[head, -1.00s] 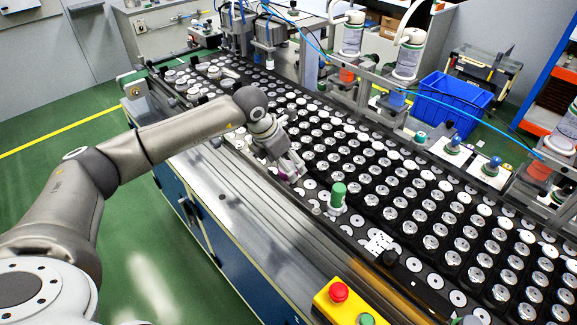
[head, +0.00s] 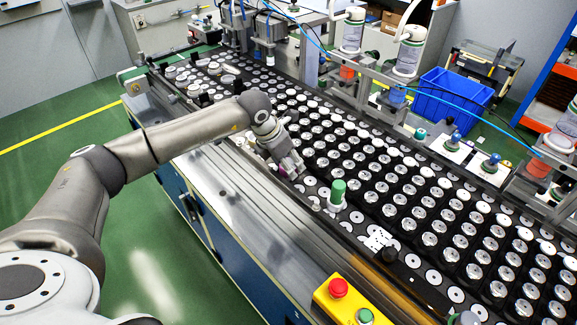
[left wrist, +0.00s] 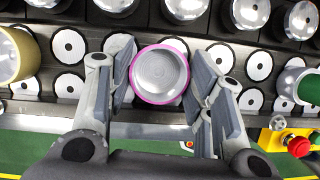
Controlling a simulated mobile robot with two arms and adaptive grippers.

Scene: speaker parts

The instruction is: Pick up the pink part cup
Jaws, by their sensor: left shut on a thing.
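The pink part cup (left wrist: 159,75) shows in the left wrist view as a round grey cup with a pink rim, between my left gripper's two fingers. My left gripper (left wrist: 164,85) is shut on it, one finger on each side. In the head view my left gripper (head: 288,166) is over the near side of the conveyor line, and the cup is mostly hidden there, with only a hint of pink at the fingers. Whether the cup is clear of the surface is hard to tell. My right gripper is in neither view.
A green-topped cup (head: 337,194) stands just right of the gripper. Rows of silver parts in black holders fill the conveyor beyond it. A yellow box (head: 352,304) with red and green buttons sits at the front edge. A blue crate (head: 447,100) stands behind.

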